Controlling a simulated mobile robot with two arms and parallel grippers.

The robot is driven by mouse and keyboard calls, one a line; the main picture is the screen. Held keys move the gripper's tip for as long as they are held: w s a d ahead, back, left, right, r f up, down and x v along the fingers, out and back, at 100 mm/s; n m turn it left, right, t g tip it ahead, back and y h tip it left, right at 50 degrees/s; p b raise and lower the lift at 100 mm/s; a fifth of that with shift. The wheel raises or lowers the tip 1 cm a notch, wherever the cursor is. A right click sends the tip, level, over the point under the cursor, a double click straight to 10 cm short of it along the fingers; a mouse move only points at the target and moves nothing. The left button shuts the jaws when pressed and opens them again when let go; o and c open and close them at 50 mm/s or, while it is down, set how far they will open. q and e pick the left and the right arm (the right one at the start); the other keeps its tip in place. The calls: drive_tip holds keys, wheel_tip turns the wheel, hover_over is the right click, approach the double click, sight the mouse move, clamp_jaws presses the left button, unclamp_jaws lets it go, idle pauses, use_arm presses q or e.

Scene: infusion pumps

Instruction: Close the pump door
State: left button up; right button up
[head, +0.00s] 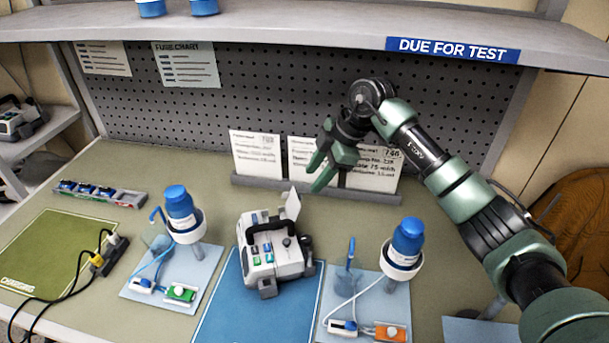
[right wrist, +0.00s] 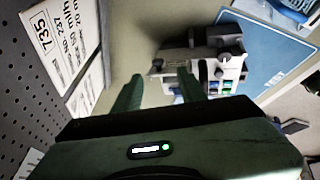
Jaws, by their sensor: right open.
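The white and grey infusion pump (head: 272,262) with a black handle stands on the blue mat (head: 232,312) at the table's middle. Its pale door (head: 293,204) stands up open at the pump's back right. My right gripper (head: 316,177) is open and empty, above and behind the pump, apart from the door. In the right wrist view my fingers (right wrist: 158,88) point toward the pump (right wrist: 208,58), and the left finger shows over bare table. The door cannot be made out clearly there. My left gripper is not in view.
Blue-capped bottles (head: 180,203) (head: 407,238) stand in holders on both sides of the pump. White cards (head: 255,155) lean in a rack behind it, before a pegboard. A shelf (head: 300,22) hangs above. A green charging mat (head: 50,255) with cables lies left.

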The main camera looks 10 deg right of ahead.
sight(301, 194)
drive_tip(key=p+x, duration=0.2)
drive_tip(key=x, duration=0.4)
drive_tip(key=shift+w+a+f, duration=0.1)
drive_tip(key=shift+w+f, duration=0.05)
drive_tip(key=shift+w, duration=0.05)
drive_tip(key=shift+w+a+f, duration=0.1)
drive_tip(key=shift+f, duration=0.35)
clamp_jaws()
